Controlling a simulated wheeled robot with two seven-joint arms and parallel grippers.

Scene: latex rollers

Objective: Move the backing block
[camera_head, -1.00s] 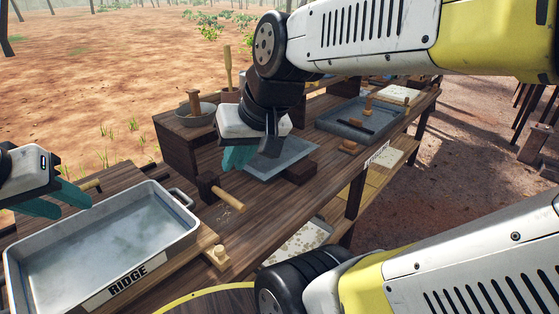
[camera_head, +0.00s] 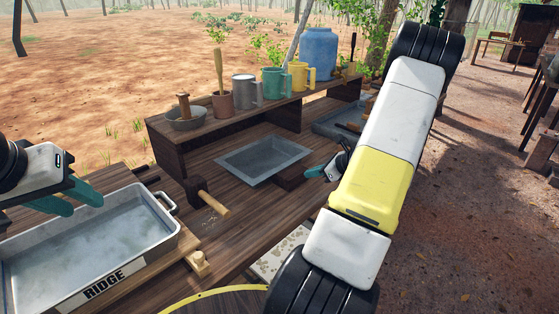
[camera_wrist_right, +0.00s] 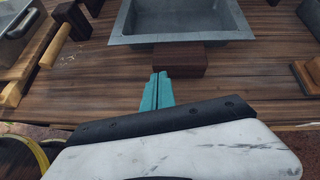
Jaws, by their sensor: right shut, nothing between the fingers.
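The backing block appears to be the dark reddish-brown wooden block (camera_wrist_right: 180,60) against the near edge of a shallow grey tray (camera_wrist_right: 180,22). In the head view the block (camera_head: 290,183) shows at the tray's near right side, partly hard to make out against the bench. My right gripper (camera_wrist_right: 160,77) is shut and empty. Its teal fingertips point at the block's near left side; I cannot tell if they touch. In the head view my right gripper (camera_head: 318,172) is right of the block. My left gripper (camera_head: 84,204) is open and empty above the large metal pan.
The pan (camera_head: 183,238) labelled RIDGE stands at the left. A mallet (camera_head: 205,197) lies between pan and tray. A raised shelf (camera_head: 240,125) with a bowl and several mugs runs behind the tray. Another grey tray (camera_head: 328,124) lies farther right.

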